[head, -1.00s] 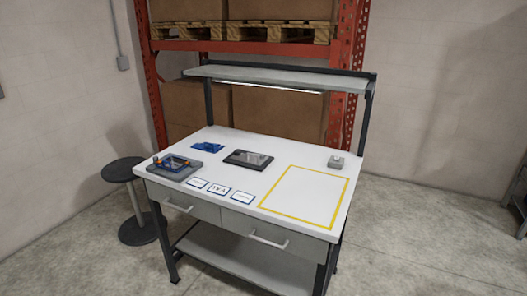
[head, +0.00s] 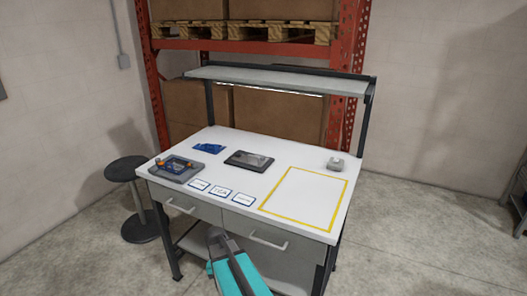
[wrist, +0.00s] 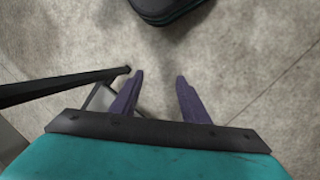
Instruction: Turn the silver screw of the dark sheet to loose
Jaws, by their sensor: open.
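A dark sheet (head: 249,160) lies on the white workbench (head: 228,181), near the middle of its top. A lighter patch shows on the sheet, but the silver screw is too small to make out. My arm shows at the bottom of the head view, in front of the bench and below its top. In the wrist view my gripper (wrist: 159,77) is open and empty, with its two purple fingers apart over the concrete floor. The sheet is not in the wrist view.
A grey tray (head: 164,175) with orange-ended parts sits at the left. A blue item (head: 208,148), small cards (head: 220,191), a yellow-outlined area (head: 269,206) and a small grey box (head: 336,164) share the top. A shelf (head: 280,80) overhangs the back. A stool (head: 125,169) stands left.

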